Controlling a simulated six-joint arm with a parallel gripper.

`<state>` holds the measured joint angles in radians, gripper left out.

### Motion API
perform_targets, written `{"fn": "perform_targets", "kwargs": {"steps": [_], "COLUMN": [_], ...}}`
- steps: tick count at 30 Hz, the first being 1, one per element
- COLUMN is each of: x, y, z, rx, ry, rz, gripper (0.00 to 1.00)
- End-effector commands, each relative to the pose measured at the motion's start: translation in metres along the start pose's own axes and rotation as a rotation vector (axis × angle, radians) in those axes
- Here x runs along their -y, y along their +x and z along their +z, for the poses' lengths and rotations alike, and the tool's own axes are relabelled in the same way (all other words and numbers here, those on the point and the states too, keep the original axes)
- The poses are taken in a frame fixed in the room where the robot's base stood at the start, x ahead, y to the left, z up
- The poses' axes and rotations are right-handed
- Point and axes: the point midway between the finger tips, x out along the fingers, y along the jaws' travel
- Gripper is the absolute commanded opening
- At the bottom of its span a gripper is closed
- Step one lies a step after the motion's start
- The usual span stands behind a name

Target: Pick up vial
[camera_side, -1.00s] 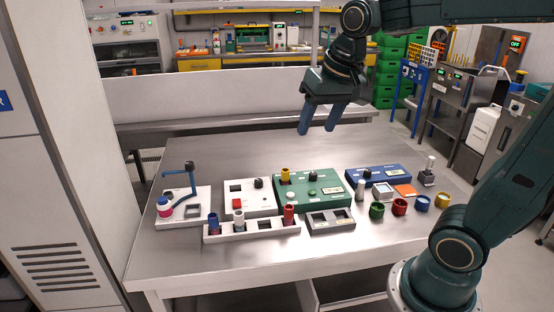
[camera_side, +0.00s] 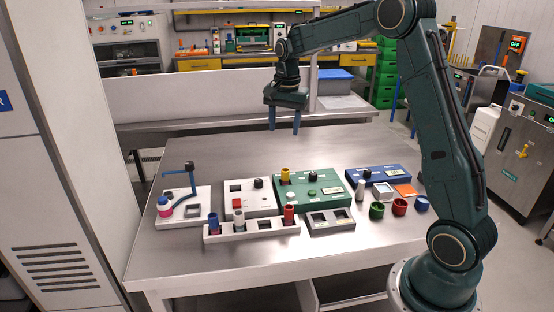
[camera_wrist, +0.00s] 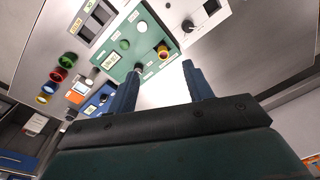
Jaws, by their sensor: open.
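My gripper (camera_side: 285,124) hangs open and empty, pointing down, well above the back of the metal table. In the wrist view its two blue fingers (camera_wrist: 161,80) are apart with nothing between them. The task does not say which vial is meant. A yellow vial (camera_side: 285,174) stands upright in the green device (camera_side: 322,199); it also shows just beyond the fingertips in the wrist view (camera_wrist: 163,52). A blue vial (camera_side: 213,222), a white vial (camera_side: 239,219) and a red vial (camera_side: 289,213) stand in the grey-white rack (camera_side: 262,230). A pale vial-like piece (camera_side: 360,189) stands right of the green device.
A white stand with a blue arm (camera_side: 190,181) rises at the left. The table's back and front strips are clear.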

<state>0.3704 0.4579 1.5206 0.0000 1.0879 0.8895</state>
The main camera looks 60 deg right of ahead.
Motion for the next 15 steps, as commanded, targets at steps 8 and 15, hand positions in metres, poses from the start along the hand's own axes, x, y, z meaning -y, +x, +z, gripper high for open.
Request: {"fn": "perform_targets", "kwargs": {"steps": [8,15], "x": [0.006,0.007], "y": [0.051,0.065], "z": [-0.043,-0.053], "rx": [0.033,0.04], "ry": [0.178,0.229], "rz": [0.051,0.064], "gripper": [0.51,0.51]}}
